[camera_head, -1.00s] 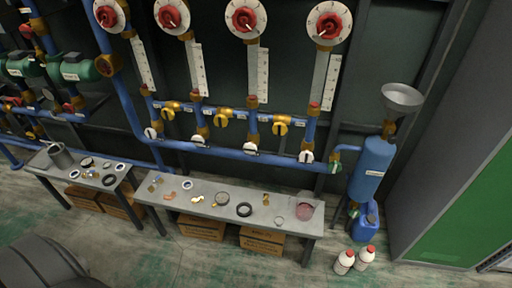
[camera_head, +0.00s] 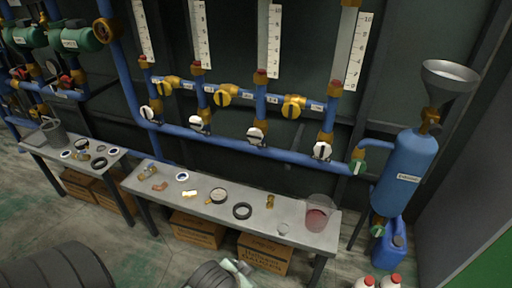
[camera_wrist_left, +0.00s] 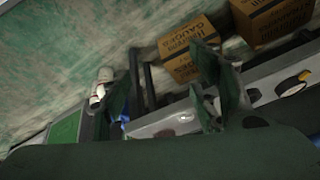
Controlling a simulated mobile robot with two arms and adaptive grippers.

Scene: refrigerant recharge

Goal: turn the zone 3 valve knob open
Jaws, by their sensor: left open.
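Several white valve knobs with black handles sit in a row on the lower blue pipe in the head view: one at far left (camera_head: 148,113), then another (camera_head: 197,124), a third from the left (camera_head: 256,136), and one at far right (camera_head: 322,150). Yellow valve knobs (camera_head: 222,97) sit on short cross pipes above. Zone labels are too small to read, so I cannot tell which is zone 3. My left gripper (camera_wrist_left: 168,62) is open in the left wrist view, with no knob between its fingers; it faces floor, boxes and bench. My right gripper is not in view.
A grey bench (camera_head: 170,205) with loose fittings and a beaker (camera_head: 319,213) stands before the pipes, with cardboard boxes (camera_head: 264,252) underneath. A blue tank (camera_head: 402,170) with a funnel (camera_head: 450,76) stands at the right. White bottles (camera_head: 391,281) stand on the floor.

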